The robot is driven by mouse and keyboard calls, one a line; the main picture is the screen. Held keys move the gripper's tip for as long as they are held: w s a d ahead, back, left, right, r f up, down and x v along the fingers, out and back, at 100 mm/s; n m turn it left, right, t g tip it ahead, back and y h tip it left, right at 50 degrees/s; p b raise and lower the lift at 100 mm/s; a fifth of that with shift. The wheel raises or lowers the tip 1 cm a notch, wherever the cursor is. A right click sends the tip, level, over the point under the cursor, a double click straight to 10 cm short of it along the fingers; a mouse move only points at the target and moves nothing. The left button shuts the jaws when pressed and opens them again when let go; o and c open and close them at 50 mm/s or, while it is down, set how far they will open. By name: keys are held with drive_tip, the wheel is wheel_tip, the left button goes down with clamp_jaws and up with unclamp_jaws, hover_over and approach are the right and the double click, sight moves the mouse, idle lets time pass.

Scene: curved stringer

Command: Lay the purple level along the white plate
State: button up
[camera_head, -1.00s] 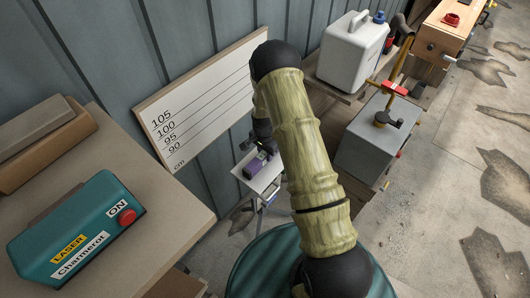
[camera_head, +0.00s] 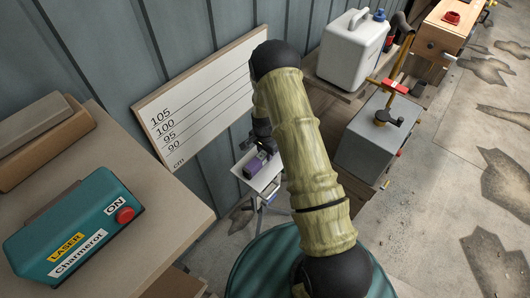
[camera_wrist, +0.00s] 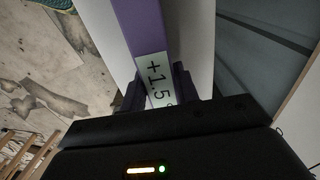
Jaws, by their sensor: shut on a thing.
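The purple level (camera_head: 254,167) is over the small white plate (camera_head: 267,179) beside the wall in the head view. In the wrist view the level (camera_wrist: 170,22) runs lengthwise with the plate (camera_wrist: 204,40) showing on both sides. Its display reads about +1.5, partly cut off by my gripper. My gripper (camera_wrist: 158,92) has one black finger on each side of the level and is shut on it. In the head view my gripper (camera_head: 266,148) is partly hidden behind my arm. I cannot tell whether the level's underside touches the plate.
A board with height marks (camera_head: 205,100) hangs on the wall behind the plate. A teal laser box (camera_head: 70,235) lies on the bench at left. A grey box (camera_head: 370,145) with a clamp and a white canister (camera_head: 350,55) stand at right.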

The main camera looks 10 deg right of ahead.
drive_tip(key=shift+f, duration=0.15)
drive_tip(key=o, duration=1.2)
wheel_tip(320, 180, up, 17)
drive_tip(key=b, duration=0.3)
drive_tip(key=shift+s+a+r, duration=0.15)
drive_tip(key=shift+a+r, duration=0.05)
drive_tip(key=shift+a, duration=0.05)
drive_tip(key=s+r+n+t, duration=0.1)
drive_tip(key=s+r+n, duration=0.3)
drive_tip(key=s, duration=0.6)
drive_tip(key=s+r+n+t, duration=0.1)
drive_tip(key=s+r+n, duration=0.3)
drive_tip(key=s, duration=0.6)
drive_tip(key=n, duration=0.2)
drive_tip(key=shift+s+d+r+n, duration=0.2)
drive_tip(key=shift+s+r+n, duration=0.1)
drive_tip(key=shift+s+n, duration=0.1)
